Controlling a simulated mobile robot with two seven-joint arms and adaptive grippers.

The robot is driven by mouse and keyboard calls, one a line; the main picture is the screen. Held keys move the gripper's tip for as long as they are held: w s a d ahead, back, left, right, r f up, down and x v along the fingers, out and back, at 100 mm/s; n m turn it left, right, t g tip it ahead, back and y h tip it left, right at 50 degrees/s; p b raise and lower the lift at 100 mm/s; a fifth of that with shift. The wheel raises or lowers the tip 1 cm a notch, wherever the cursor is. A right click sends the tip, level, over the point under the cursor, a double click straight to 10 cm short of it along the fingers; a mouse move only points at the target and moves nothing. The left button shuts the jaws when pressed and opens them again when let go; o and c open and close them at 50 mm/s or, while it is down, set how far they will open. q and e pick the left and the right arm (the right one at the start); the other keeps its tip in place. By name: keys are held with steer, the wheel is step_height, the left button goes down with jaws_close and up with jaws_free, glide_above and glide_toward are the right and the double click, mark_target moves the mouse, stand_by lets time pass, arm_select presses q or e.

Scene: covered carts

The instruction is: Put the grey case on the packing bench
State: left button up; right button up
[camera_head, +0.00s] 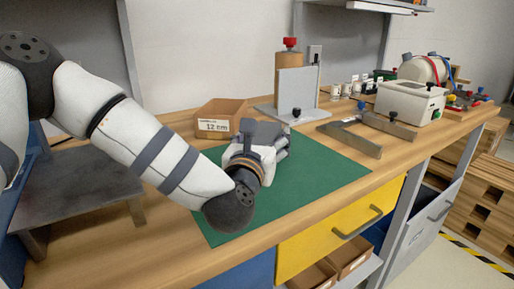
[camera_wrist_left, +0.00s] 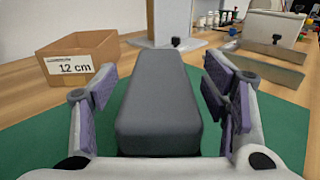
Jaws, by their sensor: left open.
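The grey case (camera_wrist_left: 160,98) is a dark grey block with rounded edges. In the left wrist view it lies lengthwise between the fingers of my left gripper (camera_wrist_left: 160,82). The fingers stand open on either side, with gaps to the case. The case appears low over or on the green mat (camera_head: 335,180) of the packing bench (camera_head: 405,152); its underside is hidden. In the head view my left gripper (camera_head: 266,138) is over the mat and hides much of the case. My right gripper is not in view.
An open cardboard box (camera_head: 220,113) marked 12 cm stands just behind the gripper. A white case-like box (camera_head: 410,102) stands farther right. The mat's right part is clear.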

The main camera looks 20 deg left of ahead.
arm_select(q)
steer(key=s, duration=0.3)
steer(key=s+d, duration=0.1)
steer(key=s, duration=0.6)
steer(key=shift+s+d, duration=0.15)
steer(key=shift+s, duration=0.25)
